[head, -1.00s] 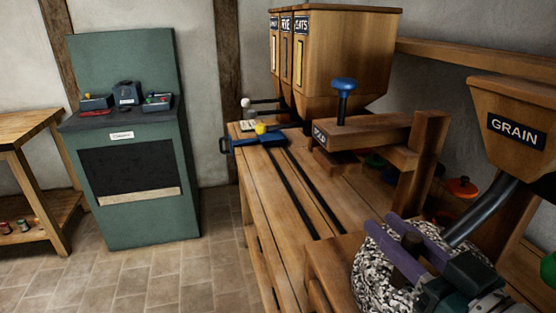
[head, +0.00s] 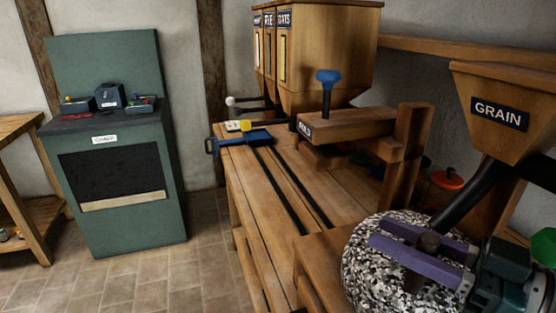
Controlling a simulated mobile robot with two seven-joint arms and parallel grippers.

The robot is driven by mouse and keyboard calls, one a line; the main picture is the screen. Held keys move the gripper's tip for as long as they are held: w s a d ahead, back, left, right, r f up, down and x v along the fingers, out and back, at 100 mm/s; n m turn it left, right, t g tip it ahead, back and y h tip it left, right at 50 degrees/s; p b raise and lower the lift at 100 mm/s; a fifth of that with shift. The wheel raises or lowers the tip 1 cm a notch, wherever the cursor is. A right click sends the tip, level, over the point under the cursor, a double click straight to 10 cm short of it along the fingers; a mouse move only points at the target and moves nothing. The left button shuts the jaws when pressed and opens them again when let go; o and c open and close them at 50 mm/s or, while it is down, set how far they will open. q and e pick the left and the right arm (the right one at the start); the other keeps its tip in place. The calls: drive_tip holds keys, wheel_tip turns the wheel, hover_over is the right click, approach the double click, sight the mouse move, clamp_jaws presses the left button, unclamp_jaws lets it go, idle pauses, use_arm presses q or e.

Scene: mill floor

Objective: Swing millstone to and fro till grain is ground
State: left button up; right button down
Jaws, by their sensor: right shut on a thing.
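The millstone (head: 362,268), round and speckled black and white, lies at the lower right on a wooden stand. A dark brown peg (head: 429,241) stands up from it. My right gripper (head: 405,241), with two purple fingers, comes in from the right and is shut on this peg, one finger on each side. The wooden grain hopper (head: 510,82), labelled GRAIN, stands above and behind the stone. A dark chute (head: 467,198) slopes down from it towards the stone. No loose grain or flour can be made out. My left gripper is not in view.
A wooden bench (head: 262,215) with two dark rails runs away from the stone. A wooden press arm with a blue knob (head: 327,77) stands behind it. Labelled bins (head: 330,50) are at the back. A green cabinet (head: 115,222) stands left across open tiled floor.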

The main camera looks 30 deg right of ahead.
drive_tip(key=c, duration=0.6)
unclamp_jaws()
drive_tip(key=v, duration=1)
drive_tip(key=shift+b, duration=0.4)
